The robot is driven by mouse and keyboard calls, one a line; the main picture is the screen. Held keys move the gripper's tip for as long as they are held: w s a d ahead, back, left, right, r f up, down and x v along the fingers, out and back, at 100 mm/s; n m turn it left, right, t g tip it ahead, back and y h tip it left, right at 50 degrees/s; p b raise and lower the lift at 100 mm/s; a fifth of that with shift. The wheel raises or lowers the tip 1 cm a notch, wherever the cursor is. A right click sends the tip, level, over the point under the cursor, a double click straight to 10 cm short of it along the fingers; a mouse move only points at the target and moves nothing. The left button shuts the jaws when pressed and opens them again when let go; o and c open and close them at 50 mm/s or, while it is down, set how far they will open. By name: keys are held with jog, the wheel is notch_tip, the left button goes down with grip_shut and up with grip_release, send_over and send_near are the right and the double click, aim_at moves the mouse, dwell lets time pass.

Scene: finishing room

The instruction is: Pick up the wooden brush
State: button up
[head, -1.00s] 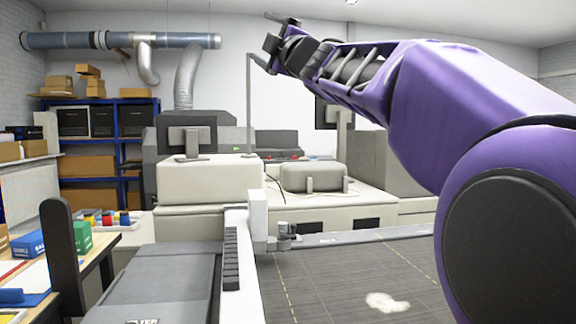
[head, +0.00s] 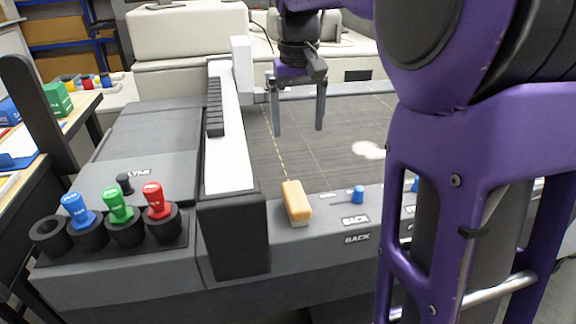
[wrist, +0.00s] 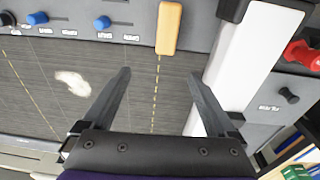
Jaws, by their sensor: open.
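The wooden brush (head: 296,199) has a light orange-tan block on top and paler bristles below. It rests on the grey front ledge of the machine, just right of the white and dark guide bar. In the wrist view the brush (wrist: 169,27) shows at the top, beyond my fingertips and between their lines. My gripper (head: 298,131) points down over the dark bed, behind the brush and apart from it. Its two fingers are spread and empty, as the wrist view also shows (wrist: 160,80).
The guide bar (head: 228,150) stands close left of the brush. Blue knobs (head: 357,194) sit on the ledge to its right. A holder (head: 110,240) with blue, green and red tools is at the left. A white patch (head: 368,150) lies on the otherwise clear bed (head: 345,125).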

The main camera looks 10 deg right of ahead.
jog(key=s+f, duration=0.2)
jog(key=b, duration=0.3)
send_near(295, 193)
jog(key=shift+g, duration=0.4)
jog(key=f, duration=0.5)
jog(key=shift+w+d, duration=0.2)
jog(key=shift+w, duration=0.15)
jog(key=shift+w+f+b, duration=0.1)
jog(key=shift+f+b, duration=0.25)
jog(key=shift+f, duration=2.55)
grip_shut()
